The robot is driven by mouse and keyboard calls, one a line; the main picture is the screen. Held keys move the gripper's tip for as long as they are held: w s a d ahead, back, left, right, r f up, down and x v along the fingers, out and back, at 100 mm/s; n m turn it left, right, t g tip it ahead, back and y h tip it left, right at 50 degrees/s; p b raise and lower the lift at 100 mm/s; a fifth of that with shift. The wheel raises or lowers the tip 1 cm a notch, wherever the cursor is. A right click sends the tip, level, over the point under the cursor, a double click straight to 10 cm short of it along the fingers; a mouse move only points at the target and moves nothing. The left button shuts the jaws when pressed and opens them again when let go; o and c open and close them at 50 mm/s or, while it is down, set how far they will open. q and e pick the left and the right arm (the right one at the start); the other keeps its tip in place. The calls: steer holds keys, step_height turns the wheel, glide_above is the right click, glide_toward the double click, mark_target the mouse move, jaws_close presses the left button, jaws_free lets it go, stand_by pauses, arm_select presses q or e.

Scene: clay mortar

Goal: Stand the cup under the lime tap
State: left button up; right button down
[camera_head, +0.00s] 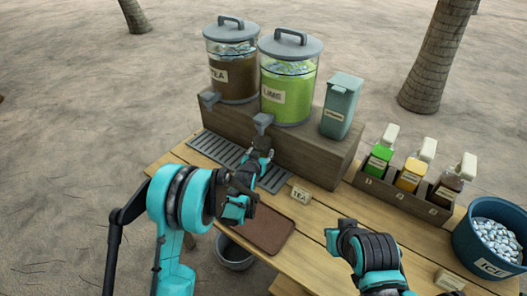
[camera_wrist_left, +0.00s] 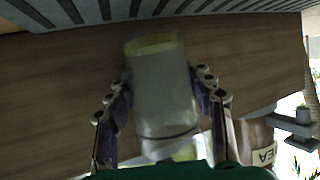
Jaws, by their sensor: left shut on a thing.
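A pale, translucent cup (camera_wrist_left: 160,95) is held between the two fingers of my left gripper (camera_wrist_left: 162,100) in the left wrist view. In the head view my left gripper (camera_head: 262,160) is over the drip grate (camera_head: 215,150), just below the lime tap (camera_head: 263,121); the cup is mostly hidden there. The lime dispenser (camera_head: 288,95), full of green drink, stands on the wooden riser (camera_head: 310,155). I cannot tell whether the cup touches the grate. My right gripper (camera_head: 347,232) is over the table at right; its jaws are unclear.
The tea dispenser (camera_head: 232,80) with its tap (camera_head: 209,98) stands left of the lime one. A teal bin (camera_head: 341,105) is to its right. A brown tray (camera_head: 262,230), a TEA card (camera_head: 300,194), a bottle rack (camera_head: 400,190) and an ice bucket (camera_head: 470,245) are on the table.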

arm_select(q)
steer(key=f+b, duration=0.1)
steer(key=f, duration=0.2)
steer(key=shift+s+f+b, duration=0.1)
steer(key=shift+s+b, duration=0.2)
steer(key=shift+b, duration=0.05)
steer(key=shift+w, duration=0.15)
steer(key=o, duration=1.3)
steer(key=shift+f, duration=0.1)
